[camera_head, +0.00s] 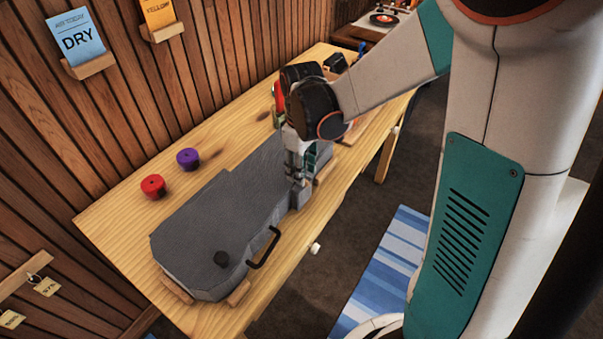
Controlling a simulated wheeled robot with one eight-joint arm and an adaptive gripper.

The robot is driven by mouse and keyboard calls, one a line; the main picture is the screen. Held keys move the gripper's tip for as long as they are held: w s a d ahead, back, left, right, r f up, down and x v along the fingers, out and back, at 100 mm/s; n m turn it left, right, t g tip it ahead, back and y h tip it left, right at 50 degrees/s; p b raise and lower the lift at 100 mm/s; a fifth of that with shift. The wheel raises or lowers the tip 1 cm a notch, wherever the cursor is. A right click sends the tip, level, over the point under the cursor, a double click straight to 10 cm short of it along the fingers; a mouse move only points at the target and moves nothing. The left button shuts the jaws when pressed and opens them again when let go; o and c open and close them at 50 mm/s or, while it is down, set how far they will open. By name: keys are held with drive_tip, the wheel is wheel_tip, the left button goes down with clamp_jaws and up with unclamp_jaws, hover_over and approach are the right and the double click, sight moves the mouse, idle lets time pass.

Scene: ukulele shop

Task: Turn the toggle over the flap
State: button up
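A grey ukulele case (215,225) lies lengthwise on the wooden table, raised on small wooden blocks. I cannot make out a toggle or a flap there; my gripper and wrist cover that part.
A red roll (153,187) and a purple roll (188,158) stand on the table (120,215) left of the case. A slatted wooden wall (150,95) borders the table's left side. More objects behind my wrist are partly hidden.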

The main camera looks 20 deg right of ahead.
wheel_tip(320, 180, up, 9)
drive_tip(key=shift+r, duration=0.2)
idle(0.5)
drive_tip(key=s+r+m+t, duration=0.2)
drive_tip(key=s+m+t, duration=0.1)
drive_tip(key=s, duration=0.4)
drive_tip(key=s+r+m+t, duration=0.2)
drive_tip(key=s+m+t, duration=0.2)
drive_tip(key=s, duration=0.4)
drive_tip(key=shift+r, duration=0.35)
drive_tip(key=shift+d, duration=0.1)
